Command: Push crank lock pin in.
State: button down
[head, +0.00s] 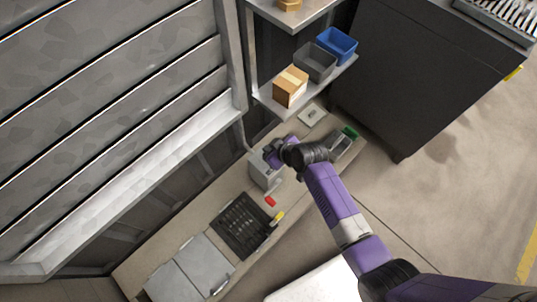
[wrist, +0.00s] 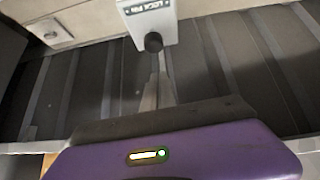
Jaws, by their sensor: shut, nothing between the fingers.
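A grey box (head: 264,178) stands on the long bench, left of my gripper in the head view. In the wrist view the box (wrist: 148,15) is at the top centre, with a label reading "LOCK PIN". The lock pin's round black knob (wrist: 153,42) sticks out just below that label. My gripper (wrist: 157,72) is shut and empty, its narrow fingertips just below the knob in the picture. I cannot tell whether they touch it. In the head view my gripper (head: 272,155) is at the top of the box, and my wrist hides the pin.
The bench (head: 190,213) holds a black tray (head: 240,224), a red piece (head: 271,201), a yellow piece (head: 278,217) and a grey case (head: 190,270). A shelf above holds a cardboard box (head: 290,87), a grey bin (head: 315,62) and a blue bin (head: 338,45). Open floor lies right.

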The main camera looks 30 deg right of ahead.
jog(key=shift+w+d+f+b, duration=0.15)
jog(key=shift+f+b, duration=0.35)
jog(key=shift+f, duration=2)
notch_tip(320, 180, down, 3)
jog(key=b, duration=0.2)
jog(key=shift+f+b, duration=0.1)
jog(key=shift+b, duration=0.3)
jog(key=shift+f, duration=0.2)
jog(key=shift+s+f, duration=0.1)
jog(key=shift+s, duration=0.1)
jog(key=r+p, duration=0.2)
jog(key=r, duration=0.1)
jog(key=w+r+p, duration=0.1)
jog(key=r+p, duration=0.1)
jog(key=shift+w+a+r, duration=0.1)
jog(key=shift+a+r, duration=0.15)
jog(key=p+v, duration=0.1)
jog(key=v, duration=0.8)
jog(key=shift+s, duration=0.25)
